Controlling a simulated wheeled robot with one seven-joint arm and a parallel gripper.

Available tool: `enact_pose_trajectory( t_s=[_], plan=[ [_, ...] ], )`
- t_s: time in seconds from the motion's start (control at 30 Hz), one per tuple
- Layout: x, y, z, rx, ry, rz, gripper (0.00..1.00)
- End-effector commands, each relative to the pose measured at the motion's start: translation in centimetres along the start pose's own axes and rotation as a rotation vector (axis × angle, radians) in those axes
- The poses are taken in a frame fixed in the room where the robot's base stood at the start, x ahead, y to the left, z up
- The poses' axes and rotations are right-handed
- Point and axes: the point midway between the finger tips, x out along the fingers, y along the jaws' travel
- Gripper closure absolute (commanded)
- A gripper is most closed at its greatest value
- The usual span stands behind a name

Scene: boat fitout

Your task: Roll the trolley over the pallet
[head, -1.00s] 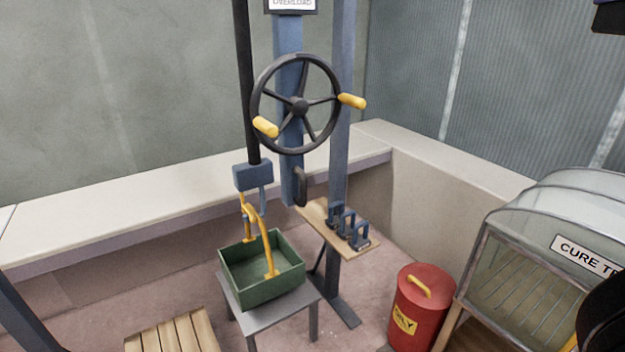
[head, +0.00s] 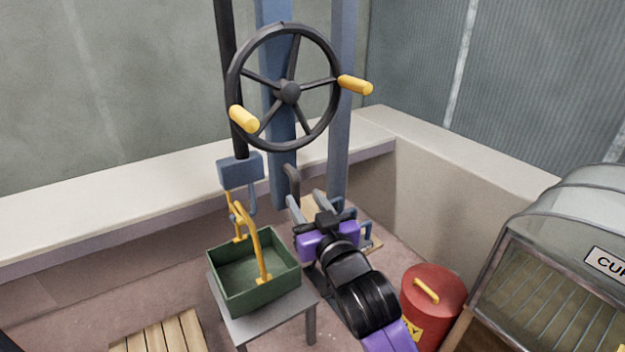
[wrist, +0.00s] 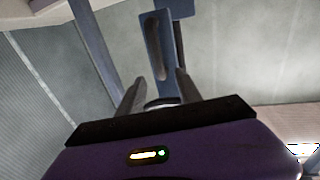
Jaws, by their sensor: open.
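No trolley that I can make out is in view; the top of the hoist is cut off. The wooden pallet (head: 158,334) lies on the floor at bottom left in the head view. A black handwheel (head: 290,93) with two yellow grips is on the blue post. A dark lever (head: 291,181) hangs below it, also seen in the wrist view (wrist: 156,45). A blue hook block (head: 240,170) hangs over a green crate (head: 222,288) with yellow handles; hook contact is unclear. My gripper (head: 308,204) is open and empty, its fingers (wrist: 158,92) just short of the lever.
The crate stands on a grey stool (head: 262,326). A red bin (head: 445,287) and a clear-topped cure box (head: 570,270) stand at right, close to my arm. A pale ledge (head: 90,218) runs along the wall.

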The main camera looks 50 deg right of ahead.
Motion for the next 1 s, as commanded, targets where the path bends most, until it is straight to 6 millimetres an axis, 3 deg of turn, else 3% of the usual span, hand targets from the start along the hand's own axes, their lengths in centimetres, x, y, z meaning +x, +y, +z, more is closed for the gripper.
enact_pose_trajectory(
  t_s=[0.17, 0.6, 1.0],
  plan=[
    [0.8, 0.1, 0.5, 0.015, -0.025, 0.007, 0.59],
    [6.9, 0.1, 0.6, 0.016, -0.023, 0.005, 0.59],
    [7.7, 0.1, 0.7, 0.014, -0.022, 0.005, 0.59]
  ],
)
